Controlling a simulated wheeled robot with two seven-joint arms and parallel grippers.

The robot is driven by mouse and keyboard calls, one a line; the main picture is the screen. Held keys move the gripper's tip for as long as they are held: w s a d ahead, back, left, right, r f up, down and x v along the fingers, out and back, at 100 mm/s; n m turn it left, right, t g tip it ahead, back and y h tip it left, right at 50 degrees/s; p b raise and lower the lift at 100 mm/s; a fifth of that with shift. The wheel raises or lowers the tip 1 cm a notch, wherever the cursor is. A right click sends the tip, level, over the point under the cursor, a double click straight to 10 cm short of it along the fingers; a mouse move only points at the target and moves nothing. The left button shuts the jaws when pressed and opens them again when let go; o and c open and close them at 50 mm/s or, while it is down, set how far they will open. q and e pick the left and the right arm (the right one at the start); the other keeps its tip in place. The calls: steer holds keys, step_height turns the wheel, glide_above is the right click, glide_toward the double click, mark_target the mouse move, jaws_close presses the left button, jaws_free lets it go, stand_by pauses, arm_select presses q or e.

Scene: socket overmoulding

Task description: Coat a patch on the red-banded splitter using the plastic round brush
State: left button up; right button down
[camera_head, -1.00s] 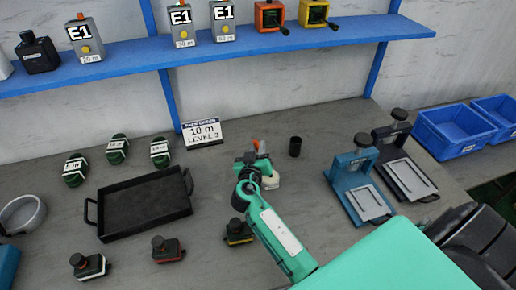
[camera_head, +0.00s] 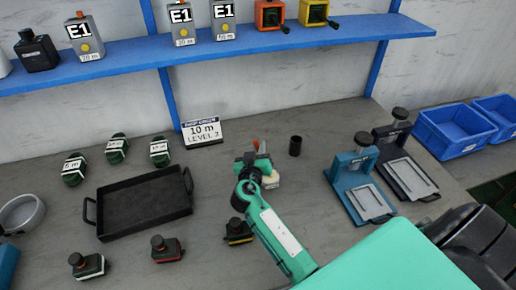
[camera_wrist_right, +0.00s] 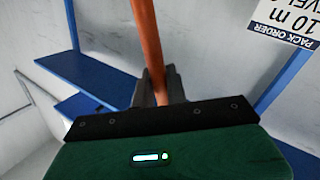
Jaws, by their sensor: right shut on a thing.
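The red-banded splitter (camera_head: 167,250) is a small dark box with a round knob and a red band near its base. It stands on the bench in front of the black tray, between a white-banded splitter (camera_head: 88,266) and a yellow-banded one (camera_head: 238,232). My right gripper (camera_head: 257,163) is over the middle of the bench, right of the tray. It is shut on the orange handle of the brush, which crosses the right wrist view (camera_wrist_right: 148,45) between the grey fingers. The bristles are hidden. My left gripper is not in view.
A black tray (camera_head: 146,234) lies left of my right arm. A dark cup (camera_head: 295,146) and a cream-coloured object (camera_head: 271,181) are near the gripper. Two presses (camera_head: 370,203) and blue bins (camera_head: 452,149) stand right. A sign (camera_head: 202,145) stands behind.

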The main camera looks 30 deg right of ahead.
steer(key=shift+f+b, duration=0.2)
steer(key=shift+b, duration=0.25)
stand_by(1.1)
stand_by(0.5)
steer(key=shift+r+p, duration=0.5)
steer(key=shift+r, duration=0.35)
steer(key=shift+r+p, duration=1.3)
steer(key=shift+r, duration=1.5)
